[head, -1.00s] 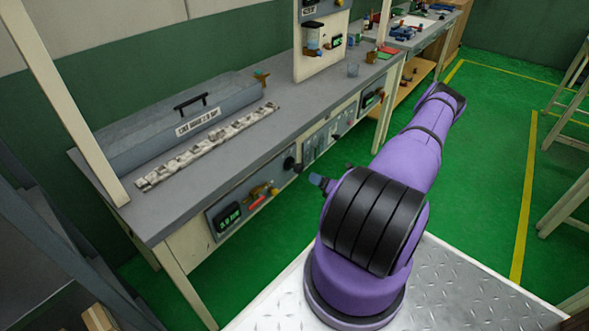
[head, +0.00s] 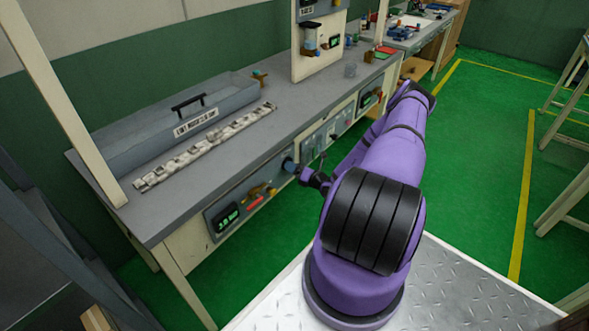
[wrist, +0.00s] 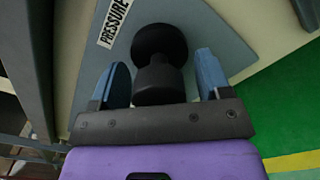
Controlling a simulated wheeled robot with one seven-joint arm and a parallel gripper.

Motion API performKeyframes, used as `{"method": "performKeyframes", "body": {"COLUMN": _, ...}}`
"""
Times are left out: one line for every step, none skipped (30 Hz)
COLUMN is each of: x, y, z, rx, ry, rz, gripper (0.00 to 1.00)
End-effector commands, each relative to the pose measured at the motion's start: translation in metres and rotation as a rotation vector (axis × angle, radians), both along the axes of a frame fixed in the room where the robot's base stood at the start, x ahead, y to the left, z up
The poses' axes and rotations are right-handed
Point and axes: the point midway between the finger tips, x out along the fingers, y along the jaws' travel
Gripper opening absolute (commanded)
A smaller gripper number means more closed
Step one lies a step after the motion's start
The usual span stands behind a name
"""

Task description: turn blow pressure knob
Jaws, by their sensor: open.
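The black blow pressure knob (wrist: 159,44) sits on a grey-blue panel (wrist: 225,35) under a label reading "PRESSURE" in the wrist view. My gripper (wrist: 163,62) is open, with one blue finger on each side of the knob. The knob's near part lies between the fingers, with a visible gap on both sides, so it is not clamped. In the head view my gripper (head: 293,166) is at the bench's front panel and hides most of the knob.
The bench (head: 240,155) carries a long grey box (head: 150,130) with a handle and a strip of pale clips (head: 205,147). A green-lit display (head: 227,217) is on the front panel to the left. Green floor is open at right.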

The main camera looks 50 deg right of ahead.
Motion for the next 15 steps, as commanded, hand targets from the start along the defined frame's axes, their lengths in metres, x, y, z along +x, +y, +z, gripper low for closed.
{"method": "performKeyframes", "body": {"x": 0.0001, "y": 0.0001, "z": -0.0001, "rx": 0.000, "ry": 0.000, "rz": 0.000, "gripper": 0.71}}
{"method": "performKeyframes", "body": {"x": 0.0000, "y": 0.0001, "z": -0.0001, "rx": 0.000, "ry": 0.000, "rz": 0.000, "gripper": 0.71}}
{"method": "performKeyframes", "body": {"x": 0.0000, "y": 0.0000, "z": 0.0000, "rx": 0.000, "ry": 0.000, "rz": 0.000, "gripper": 0.71}}
{"method": "performKeyframes", "body": {"x": -0.0001, "y": 0.0001, "z": -0.0001, "rx": 0.000, "ry": 0.000, "rz": 0.000, "gripper": 0.71}}
{"method": "performKeyframes", "body": {"x": -0.0001, "y": 0.0001, "z": -0.0001, "rx": 0.000, "ry": 0.000, "rz": 0.000, "gripper": 0.71}}
{"method": "performKeyframes", "body": {"x": -0.0001, "y": 0.0000, "z": 0.0000, "rx": 0.000, "ry": 0.000, "rz": 0.000, "gripper": 0.61}}
{"method": "performKeyframes", "body": {"x": -0.0002, "y": 0.0001, "z": -0.0001, "rx": 0.000, "ry": 0.000, "rz": 0.000, "gripper": 0.55}}
{"method": "performKeyframes", "body": {"x": -0.0002, "y": 0.0000, "z": 0.0000, "rx": 0.000, "ry": 0.000, "rz": 0.000, "gripper": 0.48}}
{"method": "performKeyframes", "body": {"x": -0.0002, "y": 0.0001, "z": -0.0001, "rx": 0.000, "ry": 0.000, "rz": 0.000, "gripper": 0.38}}
{"method": "performKeyframes", "body": {"x": -0.0003, "y": 0.0000, "z": 0.0000, "rx": 0.000, "ry": 0.000, "rz": 0.000, "gripper": 0.32}}
{"method": "performKeyframes", "body": {"x": -0.0003, "y": 0.0000, "z": 0.0000, "rx": 0.000, "ry": 0.000, "rz": 0.000, "gripper": 0.25}}
{"method": "performKeyframes", "body": {"x": -0.0003, "y": 0.0000, "z": 0.0000, "rx": 0.000, "ry": 0.000, "rz": 0.000, "gripper": 0.21}}
{"method": "performKeyframes", "body": {"x": -0.0003, "y": 0.0000, "z": -0.0001, "rx": 0.000, "ry": 0.000, "rz": 0.000, "gripper": 0.21}}
{"method": "performKeyframes", "body": {"x": -0.0003, "y": 0.0000, "z": 0.0000, "rx": 0.000, "ry": 0.000, "rz": 0.000, "gripper": 0.21}}
{"method": "performKeyframes", "body": {"x": -0.0004, "y": 0.0000, "z": 0.0000, "rx": -0.001, "ry": 0.000, "rz": 0.000, "gripper": 0.21}}
